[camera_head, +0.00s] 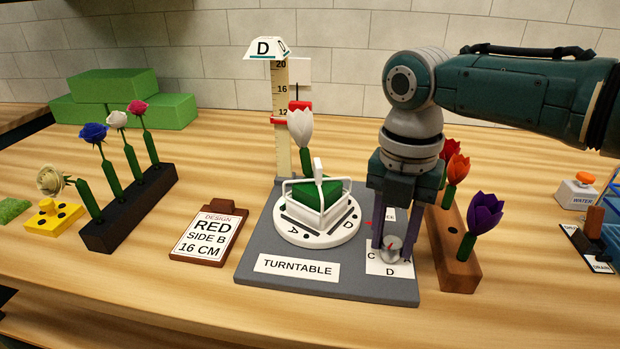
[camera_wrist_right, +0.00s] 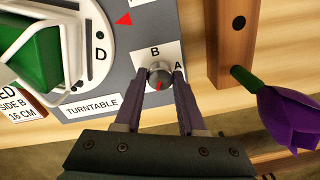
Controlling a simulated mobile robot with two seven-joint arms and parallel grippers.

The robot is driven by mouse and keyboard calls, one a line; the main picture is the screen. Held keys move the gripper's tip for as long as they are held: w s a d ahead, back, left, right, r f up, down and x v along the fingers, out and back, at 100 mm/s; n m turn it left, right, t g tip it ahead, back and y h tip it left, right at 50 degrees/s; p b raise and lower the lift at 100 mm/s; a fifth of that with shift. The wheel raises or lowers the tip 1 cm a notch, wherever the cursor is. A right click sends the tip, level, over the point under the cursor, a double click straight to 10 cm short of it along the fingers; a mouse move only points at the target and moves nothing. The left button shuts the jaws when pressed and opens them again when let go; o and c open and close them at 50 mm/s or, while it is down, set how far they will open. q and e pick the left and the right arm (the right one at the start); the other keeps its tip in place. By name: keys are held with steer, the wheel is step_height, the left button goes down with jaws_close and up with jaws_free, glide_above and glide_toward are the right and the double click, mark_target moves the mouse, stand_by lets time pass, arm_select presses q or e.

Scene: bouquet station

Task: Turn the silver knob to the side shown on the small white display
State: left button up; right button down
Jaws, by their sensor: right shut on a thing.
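The silver knob (camera_head: 389,251) stands on a white label plate (camera_head: 390,270) at the right front of the grey turntable base. Letters C, D and part of A show around it in the head view. My right gripper (camera_head: 392,248) points down and is shut on the knob (camera_wrist_right: 160,73), one finger on each side. In the right wrist view B is above the knob, A is right of it, and a red mark shows on its lower part. The small white display (camera_head: 268,48) on top of the ruler post reads D. My left gripper is not in view.
The white turntable (camera_head: 333,238) carries a green block in a white frame, with D toward the right front. A clipboard (camera_head: 208,233) reads RED, SIDE B, 16 CM. A wooden flower rack (camera_head: 458,262) stands close right of my gripper, with a purple tulip (camera_wrist_right: 290,120).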

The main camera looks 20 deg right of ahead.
mark_target(390, 243)
steer(key=n, duration=0.5)
steer(key=shift+a+r, duration=0.1)
steer(key=shift+n, duration=0.3)
stand_by(0.4)
steer(key=c, duration=0.5)
jaws_free()
steer(key=shift+b, duration=0.3)
step_height(390, 243, up, 10)
steer(key=p, duration=0.1)
steer(key=shift+a, duration=0.1)
